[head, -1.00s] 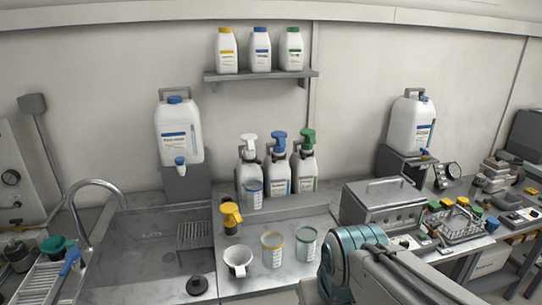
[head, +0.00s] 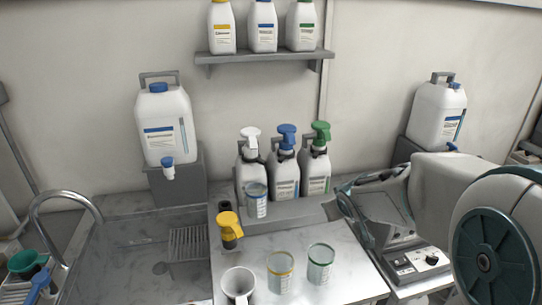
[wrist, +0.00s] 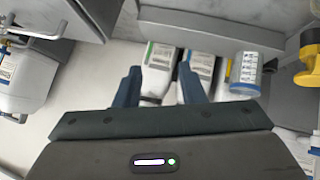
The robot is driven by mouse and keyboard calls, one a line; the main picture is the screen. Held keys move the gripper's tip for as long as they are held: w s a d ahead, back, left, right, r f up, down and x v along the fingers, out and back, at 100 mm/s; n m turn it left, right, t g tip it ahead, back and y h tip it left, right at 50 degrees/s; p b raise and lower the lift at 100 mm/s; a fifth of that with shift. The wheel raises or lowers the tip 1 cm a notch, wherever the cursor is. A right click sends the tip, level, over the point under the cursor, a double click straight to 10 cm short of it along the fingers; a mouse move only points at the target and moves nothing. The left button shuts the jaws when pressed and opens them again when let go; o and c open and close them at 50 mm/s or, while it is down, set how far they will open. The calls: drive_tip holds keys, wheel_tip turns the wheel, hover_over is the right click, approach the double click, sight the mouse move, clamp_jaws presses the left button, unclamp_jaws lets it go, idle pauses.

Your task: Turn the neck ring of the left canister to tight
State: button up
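The left one's neck ring is too small to judge as loose or tight. In the wrist view my gripper (wrist: 160,82) is open and empty, with green-labelled and blue-labelled canisters beyond the fingers.
A yellow pump head (head: 230,228), a white jug (head: 239,284) and two beakers, yellow-rimmed (head: 280,271) and green-rimmed (head: 320,262), stand on the counter in front. A sink (head: 130,260) lies left; a shelf (head: 260,56) hangs above.

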drive_tip(key=w+a+f+n+t+y, duration=0.25)
drive_tip(key=w+a+y, duration=0.3)
drive_tip(key=w, duration=0.35)
drive_tip(key=n+y+b, duration=0.2)
drive_tip(key=n+y, duration=0.1)
drive_tip(key=y, duration=0.6)
approach(265, 162)
drive_tip(key=p+x, duration=0.2)
drive_tip(key=x, duration=0.7)
drive_tip(key=shift+w+a+p, duration=0.15)
drive_tip(key=shift+a+p, duration=0.1)
drive_tip(key=shift+p, duration=0.1)
clamp_jaws()
